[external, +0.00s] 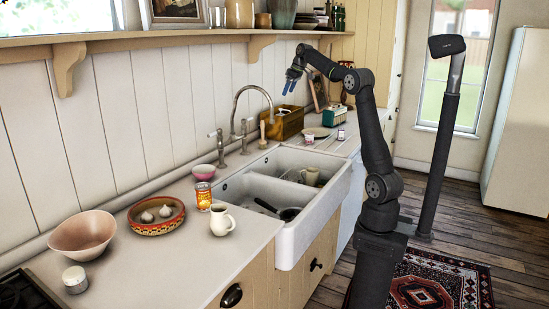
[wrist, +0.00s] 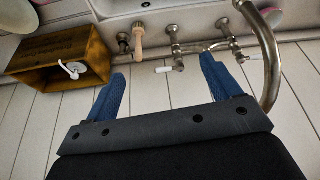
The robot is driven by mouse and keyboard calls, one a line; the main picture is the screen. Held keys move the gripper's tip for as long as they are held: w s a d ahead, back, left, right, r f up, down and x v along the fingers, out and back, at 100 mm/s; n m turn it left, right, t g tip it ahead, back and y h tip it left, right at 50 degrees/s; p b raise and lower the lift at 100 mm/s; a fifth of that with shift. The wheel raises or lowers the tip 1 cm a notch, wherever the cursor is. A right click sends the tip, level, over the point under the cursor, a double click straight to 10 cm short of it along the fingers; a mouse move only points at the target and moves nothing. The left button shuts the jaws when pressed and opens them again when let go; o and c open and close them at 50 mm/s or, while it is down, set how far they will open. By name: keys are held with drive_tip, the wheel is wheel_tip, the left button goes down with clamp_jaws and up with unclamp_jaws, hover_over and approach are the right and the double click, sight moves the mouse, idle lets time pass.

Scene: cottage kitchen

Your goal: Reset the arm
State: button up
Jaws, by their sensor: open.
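My gripper (external: 290,86) is raised above the far end of the sink, close to the panelled wall, at the end of my bent arm. In the wrist view my gripper (wrist: 165,85) shows two blue fingers spread wide apart with nothing between them. The fingers touch nothing that I can see. Behind the gap lie the white wall panels and the tap fittings, which look upside down in this view.
The curved tap (external: 247,97) rises near my gripper, and it also shows in the wrist view (wrist: 270,60). A wooden box (external: 287,123) stands beyond it. The sink (external: 290,188) holds dishes. A shelf (external: 140,38) runs above. Bowls, a can (external: 203,196) and a jug (external: 222,220) stand on the near counter.

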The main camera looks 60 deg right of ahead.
drive_tip(key=a+r+n+y, duration=0.1)
drive_tip(key=a+r+n, duration=0.2)
drive_tip(key=a, duration=0.5)
drive_tip(key=a+r+n+y, duration=0.15)
drive_tip(key=a+r, duration=0.25)
drive_tip(key=a, duration=0.4)
drive_tip(key=w+a+f+n+g, duration=0.1)
drive_tip(key=w+a+f+n, duration=0.1)
drive_tip(key=a, duration=0.7)
drive_tip(key=shift+w+a+f+n, duration=0.25)
drive_tip(key=shift+w+f+n, duration=0.1)
drive_tip(key=shift+f, duration=0.25)
